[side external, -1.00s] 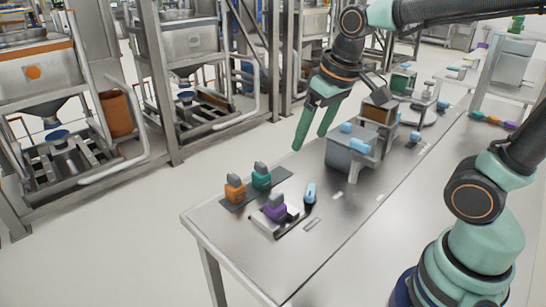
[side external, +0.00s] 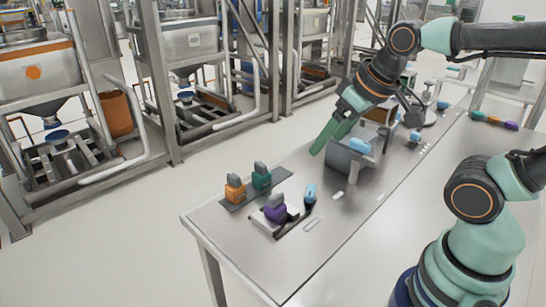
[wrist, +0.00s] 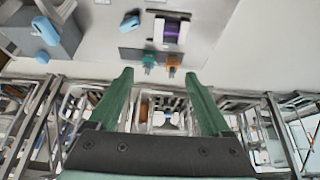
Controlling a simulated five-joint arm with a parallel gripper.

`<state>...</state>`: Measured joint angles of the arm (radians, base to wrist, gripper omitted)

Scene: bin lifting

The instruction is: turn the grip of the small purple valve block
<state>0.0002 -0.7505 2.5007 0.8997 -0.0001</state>
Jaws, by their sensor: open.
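The small purple valve block (side external: 274,211) with a grey grip on top sits on a light plate near the front left of the steel table in the side view. It also shows at the top of the wrist view (wrist: 171,30). My gripper (side external: 318,151) is open and empty, in the air up and to the right of the block in the side view. Its two green fingers (wrist: 157,75) are spread in the wrist view, with nothing between them. An orange valve block (side external: 235,191) and a green valve block (side external: 262,180) stand on a dark strip behind the purple one.
A light-blue-ended tool (side external: 310,193) lies just right of the purple block. A grey bin (side external: 347,163) with a light blue piece (side external: 360,145) stands further back, beside my gripper. The steel table (side external: 240,248) is bare at its front.

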